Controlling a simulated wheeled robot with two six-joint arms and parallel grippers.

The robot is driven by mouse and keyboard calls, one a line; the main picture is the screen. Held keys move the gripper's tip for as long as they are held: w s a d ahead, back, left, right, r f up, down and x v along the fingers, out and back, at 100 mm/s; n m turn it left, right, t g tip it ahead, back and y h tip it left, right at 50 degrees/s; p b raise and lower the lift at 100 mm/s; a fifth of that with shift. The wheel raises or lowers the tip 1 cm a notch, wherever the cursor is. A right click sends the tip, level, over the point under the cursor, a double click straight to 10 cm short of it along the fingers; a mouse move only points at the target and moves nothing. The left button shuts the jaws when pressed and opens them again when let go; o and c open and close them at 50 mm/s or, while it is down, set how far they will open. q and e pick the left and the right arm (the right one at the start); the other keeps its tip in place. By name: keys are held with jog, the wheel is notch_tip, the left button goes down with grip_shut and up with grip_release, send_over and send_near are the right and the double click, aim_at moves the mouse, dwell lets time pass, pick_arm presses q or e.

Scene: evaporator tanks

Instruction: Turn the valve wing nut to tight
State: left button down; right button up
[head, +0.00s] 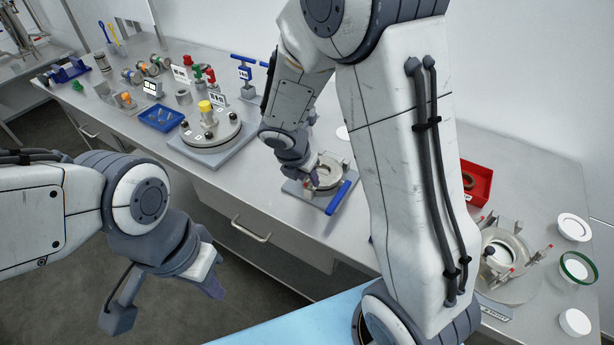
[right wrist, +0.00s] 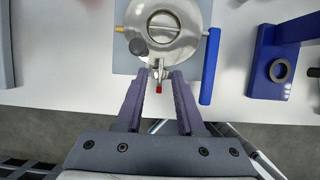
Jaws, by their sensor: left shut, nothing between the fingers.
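A round steel valve body (right wrist: 166,38) with a hole in its middle sits on a grey plate, and it also shows in the head view (head: 330,174). At its near edge is a small metal wing nut (right wrist: 158,66) with a red-tipped stem (right wrist: 158,88). My right gripper (right wrist: 159,75) is open, with one finger on each side of the nut and stem. Gaps show on both sides. In the head view, my right gripper (head: 308,180) is over the near left of the plate. My left gripper (head: 214,287) is shut and empty, apart from the bench, over the floor.
A blue bar (head: 338,197) lies along the plate's right edge. A lidded vessel (head: 208,133) with a yellow knob and a blue tray (head: 161,118) are to the left. A red bin (head: 476,182) and another clamped vessel (head: 503,262) are to the right, beyond my right arm.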

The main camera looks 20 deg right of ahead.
grip_shut()
